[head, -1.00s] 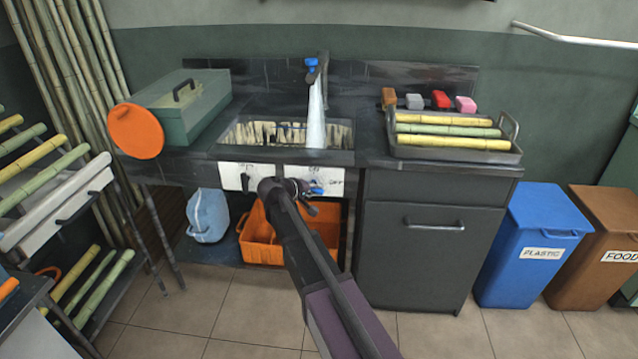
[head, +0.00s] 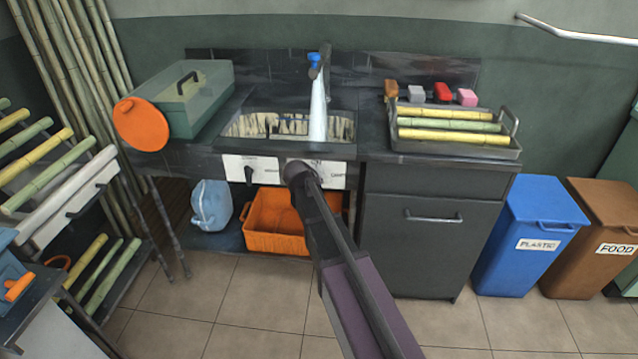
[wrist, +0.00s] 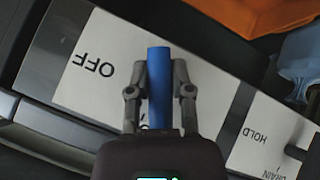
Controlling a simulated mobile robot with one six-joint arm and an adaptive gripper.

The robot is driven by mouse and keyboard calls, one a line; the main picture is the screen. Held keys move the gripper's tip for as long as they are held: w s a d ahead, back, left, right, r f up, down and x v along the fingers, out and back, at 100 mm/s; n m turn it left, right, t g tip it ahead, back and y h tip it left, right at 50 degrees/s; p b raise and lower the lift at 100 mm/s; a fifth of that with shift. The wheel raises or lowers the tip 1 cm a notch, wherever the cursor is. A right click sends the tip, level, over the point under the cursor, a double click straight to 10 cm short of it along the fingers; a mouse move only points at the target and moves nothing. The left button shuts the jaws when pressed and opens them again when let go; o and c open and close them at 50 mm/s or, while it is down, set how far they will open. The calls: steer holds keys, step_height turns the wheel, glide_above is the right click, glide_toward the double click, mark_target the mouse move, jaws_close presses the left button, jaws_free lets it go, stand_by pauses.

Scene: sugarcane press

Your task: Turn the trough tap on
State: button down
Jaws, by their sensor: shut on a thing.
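The blue tap handle (wrist: 160,85) stands between my gripper's two fingers in the wrist view, over a white plate (wrist: 95,65). The word OFF is upside down on that plate, left of the handle. My gripper (wrist: 160,75) is shut on the handle, with a finger against each side. In the head view my gripper and wrist are in front of the right white plate (head: 337,176) on the sink front and hide the handle. A spout with a blue knob (head: 314,58) stands behind the trough (head: 232,128); a pale, water-like column (head: 318,108) runs down from it.
Left of the handle's plate is another white plate (head: 238,166) with a black lever; HOLD and DRAIN are marked in the wrist view. An orange crate (head: 270,235) and a blue jug (head: 211,206) sit below. A dark cabinet (head: 425,255) stands to the right.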

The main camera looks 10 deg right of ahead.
steer(key=shift+w+a, duration=0.1)
steer(key=shift+w, duration=0.05)
steer(key=c, duration=0.6)
jaws_free()
steer(key=shift+r, duration=0.1)
steer(key=shift+c, duration=0.2)
steer(key=shift+o, duration=0.6)
steer(key=s+f+g+y, duration=0.3)
steer(key=s+g, duration=0.1)
steer(key=s, duration=1)
steer(key=s+f+g+y, duration=0.2)
steer(key=s+f+g, duration=0.1)
steer(key=s, duration=1.2)
step_height(320, 180, up, 27)
steer(key=p, duration=2.7)
steer(key=shift+w+d+m+g, duration=0.15)
steer(key=shift+d+m+g, duration=0.15)
steer(key=shift+m, duration=0.1)
